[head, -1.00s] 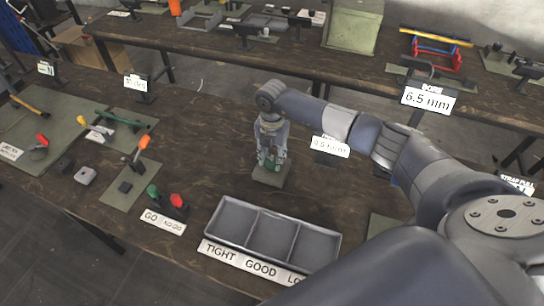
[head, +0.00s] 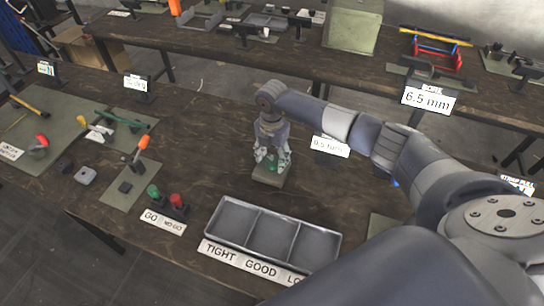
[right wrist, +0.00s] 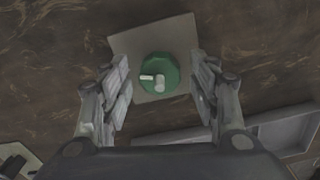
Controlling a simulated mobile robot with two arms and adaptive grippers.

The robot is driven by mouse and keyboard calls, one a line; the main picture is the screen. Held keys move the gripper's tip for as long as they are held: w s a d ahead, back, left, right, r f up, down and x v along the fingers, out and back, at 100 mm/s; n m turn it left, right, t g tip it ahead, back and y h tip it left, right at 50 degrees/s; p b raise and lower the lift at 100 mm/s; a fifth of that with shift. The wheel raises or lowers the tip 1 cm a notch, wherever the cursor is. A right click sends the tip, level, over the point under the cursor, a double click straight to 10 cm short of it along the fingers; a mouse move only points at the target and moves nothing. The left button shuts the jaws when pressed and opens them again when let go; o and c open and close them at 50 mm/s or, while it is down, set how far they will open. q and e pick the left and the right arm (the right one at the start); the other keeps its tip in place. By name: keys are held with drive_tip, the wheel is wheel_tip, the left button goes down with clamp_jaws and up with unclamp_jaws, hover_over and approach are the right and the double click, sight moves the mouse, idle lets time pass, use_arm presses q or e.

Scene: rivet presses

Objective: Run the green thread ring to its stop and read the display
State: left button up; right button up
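The green thread ring (head: 269,166) sits low on a small grey-green plate (head: 266,181) on the bench. In the right wrist view the ring (right wrist: 168,66) looks round, with a pale stud and a short pale tab on top. My right gripper (head: 271,157) points down over it. Its fingers (right wrist: 160,76) are open on either side of the ring, with a gap on both sides. A small display (head: 331,146) stands just right of the plate; its text seems to read 0.5 turn but is small and blurred. My left gripper is not in view.
A grey three-part tray (head: 219,208) labelled TIGHT, GOOD and a partly hidden word lies in front. GO (head: 154,197) and NO-GO (head: 178,203) gauges stand to its left. A 6.5 mm sign (head: 428,99) stands behind my right arm.

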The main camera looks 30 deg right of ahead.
sight(272, 160)
drive_tip(key=shift+r, duration=0.1)
wheel_tip(272, 160, up, 12)
idle(0.6)
idle(1.0)
